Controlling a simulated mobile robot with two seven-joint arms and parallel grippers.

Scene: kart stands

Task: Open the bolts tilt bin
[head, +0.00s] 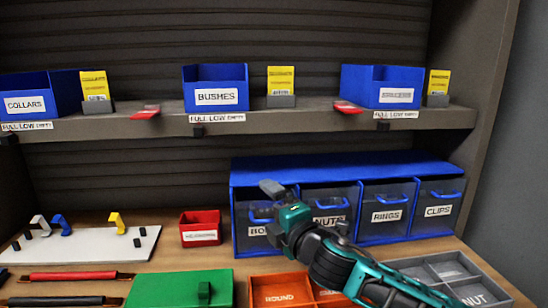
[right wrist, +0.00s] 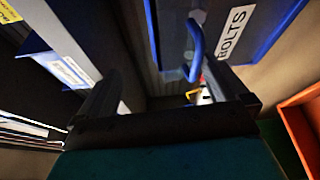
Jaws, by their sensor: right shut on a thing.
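The bolts tilt bin (head: 245,239) is the leftmost dark-fronted bin in the blue cabinet. Its label is partly hidden by my right arm in the head view, but reads BOLTS in the right wrist view (right wrist: 232,33). Its front looks about in line with the other bins; the arm hides part of it. My right gripper (head: 274,196) is at the front of this bin, shut on its blue handle (right wrist: 194,50). The grip itself is hard to see: the handle shows by the right-hand finger in the wrist view. My left gripper is not in view.
The nuts (head: 329,205), rings (head: 386,208) and clips (head: 440,204) bins stand to the right. A small red bin (head: 200,238) stands left of the cabinet. A green box (head: 180,290), orange trays (head: 280,290) and a grey tray (head: 455,275) lie in front.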

